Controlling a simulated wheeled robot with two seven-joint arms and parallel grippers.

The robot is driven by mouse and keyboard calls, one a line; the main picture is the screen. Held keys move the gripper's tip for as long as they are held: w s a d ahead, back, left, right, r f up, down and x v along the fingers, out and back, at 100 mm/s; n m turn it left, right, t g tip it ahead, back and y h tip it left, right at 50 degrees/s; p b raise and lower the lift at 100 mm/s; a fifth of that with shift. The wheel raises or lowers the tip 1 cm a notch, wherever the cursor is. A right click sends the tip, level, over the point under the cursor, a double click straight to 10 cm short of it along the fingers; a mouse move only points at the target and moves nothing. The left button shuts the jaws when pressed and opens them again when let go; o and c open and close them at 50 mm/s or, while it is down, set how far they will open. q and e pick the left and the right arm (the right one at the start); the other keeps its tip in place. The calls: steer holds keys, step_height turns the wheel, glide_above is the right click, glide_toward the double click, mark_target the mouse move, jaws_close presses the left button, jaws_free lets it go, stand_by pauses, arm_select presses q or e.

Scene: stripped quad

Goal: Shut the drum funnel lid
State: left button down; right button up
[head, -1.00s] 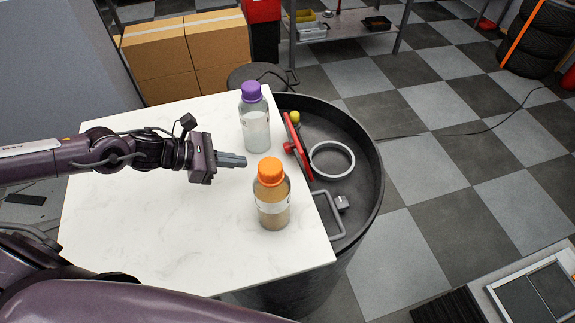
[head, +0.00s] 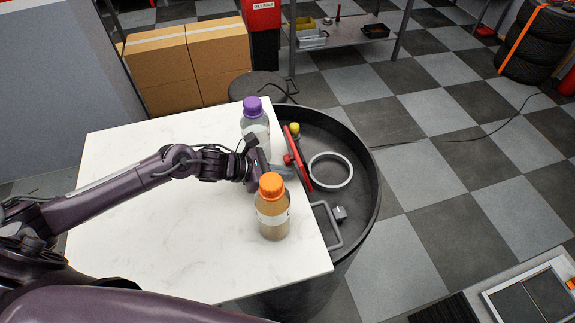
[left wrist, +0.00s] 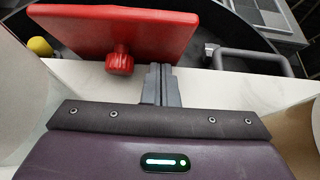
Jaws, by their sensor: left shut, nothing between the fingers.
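The red lid (head: 297,158) stands open, tilted up, in the black drum funnel (head: 362,185) beside the white table. A pale ring (head: 347,180) lies in the funnel, right of the lid. My left gripper (head: 287,169) is shut and empty at the table's right edge, between two bottles, with its tips close to the lid. In the left wrist view the shut fingers (left wrist: 160,85) point at the lid (left wrist: 120,30), just right of its red knob (left wrist: 119,62). I cannot tell whether they touch. My right gripper is out of view.
A purple-capped bottle (head: 255,125) stands behind my left gripper and an orange-capped bottle (head: 272,215) in front, both close to it. A grey handle (head: 328,228) and a yellow ball (head: 295,128) are at the funnel. The white table's (head: 150,250) left part is clear of objects.

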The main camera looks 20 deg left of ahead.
arm_select(q)
steer(key=shift+w+d+r, duration=0.15)
steer(key=shift+w+d, duration=0.15)
steer(key=shift+d, duration=0.2)
